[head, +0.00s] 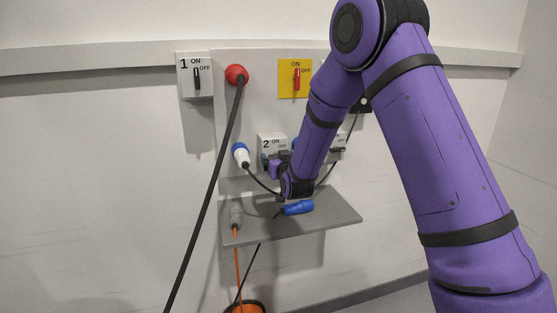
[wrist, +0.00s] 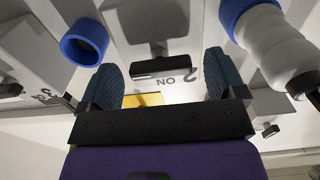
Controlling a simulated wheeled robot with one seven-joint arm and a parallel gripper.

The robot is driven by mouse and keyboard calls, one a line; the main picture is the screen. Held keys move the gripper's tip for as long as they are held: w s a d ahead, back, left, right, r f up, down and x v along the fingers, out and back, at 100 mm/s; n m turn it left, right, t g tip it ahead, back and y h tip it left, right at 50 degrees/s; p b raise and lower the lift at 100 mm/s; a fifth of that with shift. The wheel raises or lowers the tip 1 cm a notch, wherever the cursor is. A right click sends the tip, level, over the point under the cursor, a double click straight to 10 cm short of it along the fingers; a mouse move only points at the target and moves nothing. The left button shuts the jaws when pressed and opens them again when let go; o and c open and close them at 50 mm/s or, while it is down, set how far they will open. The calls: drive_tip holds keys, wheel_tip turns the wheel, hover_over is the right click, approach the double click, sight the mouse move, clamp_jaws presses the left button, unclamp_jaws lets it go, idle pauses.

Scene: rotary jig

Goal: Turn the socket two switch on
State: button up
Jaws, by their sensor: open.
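The socket two box (head: 268,141) is grey-white, marked 2, ON and OFF, low on the wall panel. My gripper (head: 268,161) is at this box, and its body hides the box's switch in the head view. In the wrist view the box appears upside down, with its dark switch handle (wrist: 160,67) between and just beyond my fingertips. My gripper (wrist: 163,82) is open, with one teal finger on each side and a gap around the handle. Whether a finger touches it I cannot tell. A white plug with a blue ring (head: 241,154) sits at the box's left.
A grey shelf (head: 330,215) juts out below, with a blue connector (head: 298,208) and a grey connector (head: 236,214) on it. Switch box 1 (head: 195,78), a red plug (head: 237,75) with a hanging black cable and a yellow switch plate (head: 294,84) are above.

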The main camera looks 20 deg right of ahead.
drive_tip(key=c, duration=0.9)
drive_tip(key=shift+n, duration=0.3)
drive_tip(key=n, duration=1.7)
drive_tip(key=shift+n, duration=0.3)
